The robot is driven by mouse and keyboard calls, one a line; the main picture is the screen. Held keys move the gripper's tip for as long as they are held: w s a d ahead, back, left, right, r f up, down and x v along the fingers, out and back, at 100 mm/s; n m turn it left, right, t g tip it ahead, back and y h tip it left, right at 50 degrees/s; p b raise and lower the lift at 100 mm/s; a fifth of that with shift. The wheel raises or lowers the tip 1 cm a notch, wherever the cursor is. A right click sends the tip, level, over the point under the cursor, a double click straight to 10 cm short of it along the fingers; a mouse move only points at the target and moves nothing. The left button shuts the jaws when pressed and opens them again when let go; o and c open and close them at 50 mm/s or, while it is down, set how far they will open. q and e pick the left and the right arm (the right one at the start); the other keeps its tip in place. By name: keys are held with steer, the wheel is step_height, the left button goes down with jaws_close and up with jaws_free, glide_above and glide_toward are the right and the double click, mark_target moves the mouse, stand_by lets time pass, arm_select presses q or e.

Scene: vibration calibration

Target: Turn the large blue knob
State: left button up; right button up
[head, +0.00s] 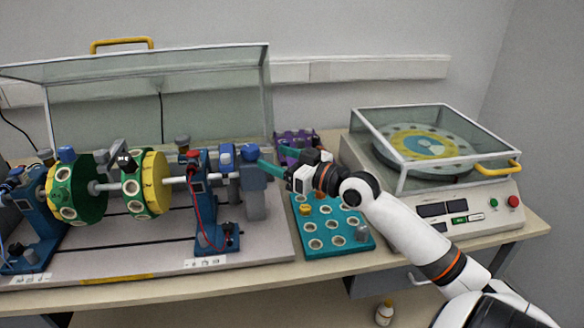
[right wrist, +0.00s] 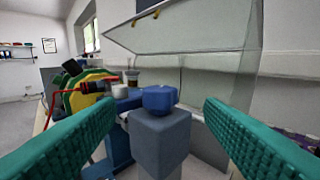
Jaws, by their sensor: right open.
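The large blue knob (head: 250,152) sits on top of a grey-blue block (head: 253,190) at the right end of the shaft rig. In the right wrist view the knob (right wrist: 159,98) is near the middle, upright on its block (right wrist: 160,140). My right gripper (head: 272,160) reaches in from the right, just beside the knob. Its two teal fingers (right wrist: 160,115) are spread wide, with the knob and block showing between them and beyond the tips. They look apart from the knob. My left gripper is not in view.
Green-and-yellow discs (head: 145,184) sit on the shaft left of the knob. A raised clear cover (head: 205,105) stands behind. A teal tray with holes (head: 335,245) lies below my right arm. A covered turntable machine (head: 430,165) stands at right.

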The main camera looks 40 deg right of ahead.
steer(key=shift+b+v, duration=0.35)
steer(key=shift+v, duration=1.6)
